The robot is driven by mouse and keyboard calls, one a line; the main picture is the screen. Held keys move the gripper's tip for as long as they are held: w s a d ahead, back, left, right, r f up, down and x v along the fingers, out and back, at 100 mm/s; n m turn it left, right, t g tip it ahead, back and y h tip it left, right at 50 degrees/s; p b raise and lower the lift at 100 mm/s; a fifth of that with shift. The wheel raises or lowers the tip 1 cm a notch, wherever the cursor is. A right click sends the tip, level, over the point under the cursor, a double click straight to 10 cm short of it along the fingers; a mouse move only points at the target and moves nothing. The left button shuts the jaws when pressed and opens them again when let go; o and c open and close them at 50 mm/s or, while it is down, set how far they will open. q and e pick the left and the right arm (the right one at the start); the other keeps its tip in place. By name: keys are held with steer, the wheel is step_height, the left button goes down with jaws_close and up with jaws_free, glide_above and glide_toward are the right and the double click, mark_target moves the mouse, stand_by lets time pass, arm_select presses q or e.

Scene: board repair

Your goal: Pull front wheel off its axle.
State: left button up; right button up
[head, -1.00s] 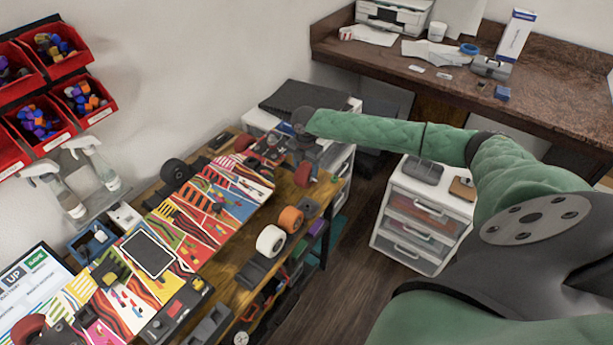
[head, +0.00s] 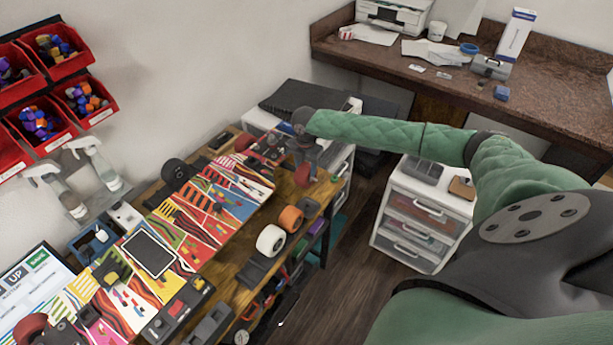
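The skateboard (head: 225,207) lies on the wooden workbench, with a colourful patterned deck. At its far end is a truck (head: 262,147) with a red wheel on each side. The red wheel on the right side (head: 303,176) is by my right gripper (head: 304,160), and the other red wheel (head: 243,142) is on the left side. My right gripper points down close to the right-side wheel. Its fingers are small and dark here, so I cannot tell whether they are open or touch the wheel. My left gripper is not in view.
A black wheel (head: 174,172), an orange wheel (head: 291,218) and a white wheel (head: 270,240) stand beside the board. A dark tablet (head: 149,254) lies near the deck's middle. A white drawer unit (head: 420,215) stands right, with open floor between it and the bench.

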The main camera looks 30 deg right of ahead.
steer(key=c, duration=0.4)
steer(key=shift+s+d+p, duration=0.55)
steer(key=shift+s+p, duration=0.15)
steer(key=shift+s, duration=0.6)
steer(key=shift+s+d+p, duration=0.55)
steer(key=shift+s+p, duration=0.15)
steer(key=shift+s, duration=0.65)
steer(key=shift+s+d+p, duration=0.55)
steer(key=shift+s+p, duration=0.15)
steer(key=shift+s, duration=0.6)
steer(key=shift+s+d+r+p, duration=0.4)
steer(key=shift+s+r+p, duration=0.55)
steer(key=shift+r, duration=0.25)
steer(key=shift+s+d+r+p, duration=0.35)
steer(key=shift+s+r+p, duration=0.55)
steer(key=shift+r, duration=0.25)
steer(key=shift+s+d+r+p, duration=0.4)
steer(key=shift+s+r+p, duration=0.5)
steer(key=shift+r, duration=0.3)
